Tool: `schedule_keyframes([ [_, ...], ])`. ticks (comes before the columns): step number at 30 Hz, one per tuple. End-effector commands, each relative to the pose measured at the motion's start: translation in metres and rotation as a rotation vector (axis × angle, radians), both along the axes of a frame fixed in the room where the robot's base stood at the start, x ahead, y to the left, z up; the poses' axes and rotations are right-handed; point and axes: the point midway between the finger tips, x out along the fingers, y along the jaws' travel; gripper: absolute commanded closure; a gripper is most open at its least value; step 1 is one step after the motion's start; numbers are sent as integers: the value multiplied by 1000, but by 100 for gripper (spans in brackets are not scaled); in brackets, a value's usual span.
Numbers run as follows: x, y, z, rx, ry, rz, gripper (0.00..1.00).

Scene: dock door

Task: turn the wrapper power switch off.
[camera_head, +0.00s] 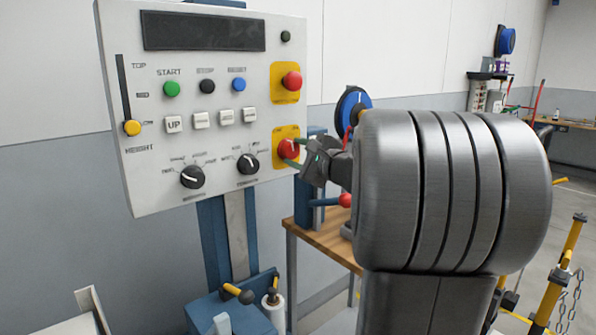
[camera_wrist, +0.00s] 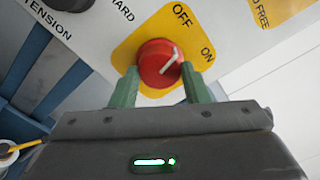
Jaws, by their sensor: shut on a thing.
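The wrapper power switch is a red rotary knob (camera_head: 287,149) on a yellow plate (camera_head: 279,133) at the lower right of the grey control panel (camera_head: 150,80). In the wrist view the red knob (camera_wrist: 153,60) carries a white mark slanting up to the right. The labels OFF and ON are above and right of it; I cannot tell exactly which one the mark lines up with. My gripper (camera_head: 292,152) has its green fingertips (camera_wrist: 160,84) on either side of the knob, shut on it. The knob's lower side is partly hidden by the fingers.
Above the switch is a red button (camera_head: 292,80) on another yellow plate. Black dials (camera_head: 248,163), push buttons (camera_head: 172,89) and a yellow-knobbed height slider (camera_head: 132,127) share the panel. A wooden-topped bench (camera_head: 330,238) stands behind my arm. Yellow chained posts (camera_head: 560,270) are at right.

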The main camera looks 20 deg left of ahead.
Motion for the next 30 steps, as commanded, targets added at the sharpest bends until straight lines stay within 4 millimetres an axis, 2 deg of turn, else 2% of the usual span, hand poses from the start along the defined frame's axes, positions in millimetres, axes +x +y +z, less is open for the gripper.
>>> schedule_keyframes([
  [1, 0, 0, -7, -21, -41, 1, 81],
  [15, 0, 0, -4, -219, -375, 0, 81],
  [30, 0, 0, 1, -301, -512, 0, 81],
])
